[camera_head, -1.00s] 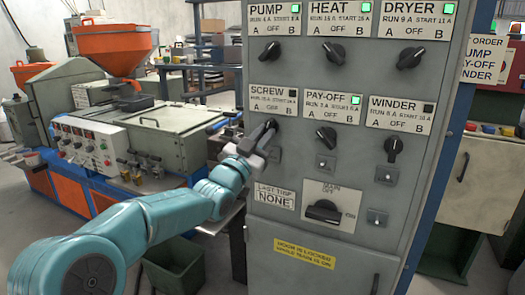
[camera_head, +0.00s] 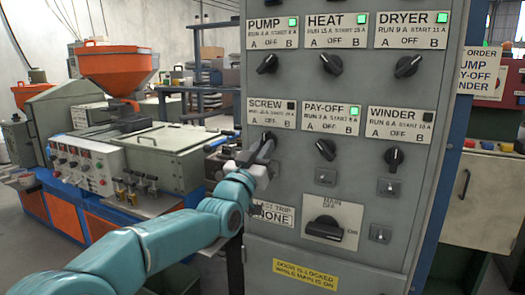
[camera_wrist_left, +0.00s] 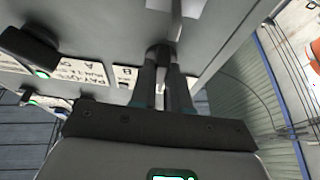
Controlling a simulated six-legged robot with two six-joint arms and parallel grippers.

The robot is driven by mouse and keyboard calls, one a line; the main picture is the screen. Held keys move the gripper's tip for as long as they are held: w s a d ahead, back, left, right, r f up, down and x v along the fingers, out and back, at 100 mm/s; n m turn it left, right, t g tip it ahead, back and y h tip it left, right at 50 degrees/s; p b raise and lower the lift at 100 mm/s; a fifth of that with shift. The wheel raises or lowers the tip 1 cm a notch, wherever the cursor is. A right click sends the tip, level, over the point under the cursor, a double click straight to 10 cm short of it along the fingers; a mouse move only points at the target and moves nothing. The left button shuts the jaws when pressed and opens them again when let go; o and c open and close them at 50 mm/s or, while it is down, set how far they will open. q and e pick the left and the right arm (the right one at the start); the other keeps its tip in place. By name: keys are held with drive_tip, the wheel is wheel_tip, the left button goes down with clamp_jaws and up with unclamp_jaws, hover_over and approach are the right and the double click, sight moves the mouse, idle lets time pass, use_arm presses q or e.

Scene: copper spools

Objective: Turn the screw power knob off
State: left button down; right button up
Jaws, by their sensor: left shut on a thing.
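The screw knob (camera_head: 268,136) is a black rotary switch under the SCREW label (camera_head: 271,114), at the left of the lower row of knobs on the grey panel. The small lamp (camera_head: 291,107) on that label is dark. My left gripper (camera_head: 265,147) is at this knob in the head view, its fingers covering part of it. In the left wrist view the dark fingers (camera_wrist_left: 165,82) are close together around the knob, against the panel. The knob's exact pointing direction is hard to tell behind the fingers. My right gripper is in neither view.
The pay-off knob (camera_head: 326,149) is just to the right, its lamp (camera_head: 354,112) green. The winder knob (camera_head: 393,158), with a dark lamp, is farther right. The main switch (camera_head: 323,229) is below. An extruder with an orange hopper (camera_head: 118,68) stands at left.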

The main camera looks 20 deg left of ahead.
use_arm(q)
drive_tip(key=c, duration=1.1)
unclamp_jaws()
drive_tip(key=b+v, duration=0.3)
drive_tip(key=v, duration=1.3)
drive_tip(key=shift+s+f, duration=0.15)
drive_tip(key=shift+s, duration=0.05)
